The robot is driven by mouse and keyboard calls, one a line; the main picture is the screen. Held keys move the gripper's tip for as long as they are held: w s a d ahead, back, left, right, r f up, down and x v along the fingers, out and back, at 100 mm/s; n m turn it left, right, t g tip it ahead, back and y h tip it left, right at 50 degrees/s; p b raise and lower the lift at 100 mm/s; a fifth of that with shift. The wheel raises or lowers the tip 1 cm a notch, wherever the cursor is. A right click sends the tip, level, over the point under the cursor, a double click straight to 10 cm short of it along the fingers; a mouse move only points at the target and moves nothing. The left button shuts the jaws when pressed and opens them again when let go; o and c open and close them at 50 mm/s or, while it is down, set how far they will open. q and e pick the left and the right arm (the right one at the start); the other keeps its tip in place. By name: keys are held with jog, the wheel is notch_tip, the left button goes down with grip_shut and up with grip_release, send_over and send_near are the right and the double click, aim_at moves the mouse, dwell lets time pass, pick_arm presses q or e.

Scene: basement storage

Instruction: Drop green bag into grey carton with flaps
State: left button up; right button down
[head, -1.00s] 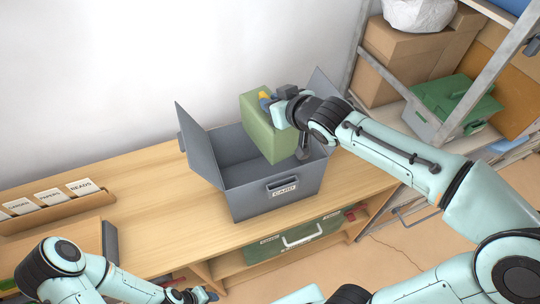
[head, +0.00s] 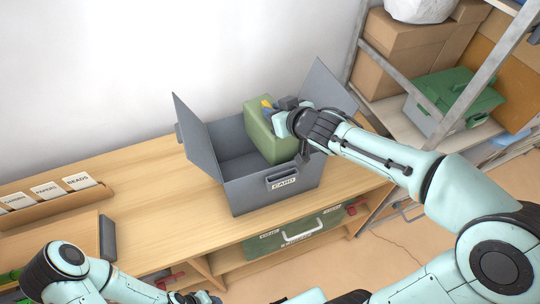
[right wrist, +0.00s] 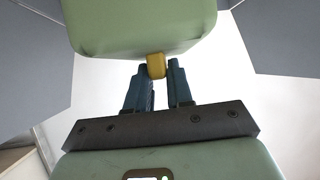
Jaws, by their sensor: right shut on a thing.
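The green bag (head: 266,132) is a boxy block with a yellow handle. It is in the opening of the grey carton with flaps (head: 275,196), toward the right side, its top still above the rim. The carton is labelled CARD and its flaps stand up and out. My right gripper (head: 272,110) is shut on the bag's yellow handle; in the right wrist view the handle (right wrist: 156,66) sits between the blue fingers and the green bag (right wrist: 145,22) fills the top. My left gripper (head: 195,298) is at the bottom edge, and its fingers are not clear.
The carton stands on a wooden bench (head: 150,220). A rack of labelled cards (head: 50,200) is at the left. A green case (head: 300,235) lies on the shelf below. A metal shelf with brown boxes (head: 400,50) and a green-lidded crate (head: 455,97) stands at the right.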

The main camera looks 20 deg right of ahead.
jog(key=shift+w+f, duration=0.1)
jog(key=shift+w, duration=0.25)
pick_arm(q)
jog(key=shift+f, duration=0.15)
pick_arm(e)
jog(key=c, duration=0.9)
grip_release()
jog(key=shift+s, duration=0.15)
jog(key=p+v, duration=0.1)
jog(key=v, duration=0.1)
jog(key=p+v, duration=0.1)
jog(key=v, duration=0.2)
jog(key=shift+a+r, duration=0.15)
jog(key=shift+r, duration=0.1)
pick_arm(q)
jog(key=shift+w+r+b, duration=0.35)
jog(key=shift+w+r, duration=0.55)
jog(key=shift+w, duration=0.05)
pick_arm(e)
jog(key=v, duration=0.8)
jog(key=shift+s+f, duration=0.2)
jog(key=shift+f, duration=0.05)
jog(key=shift+d, duration=0.2)
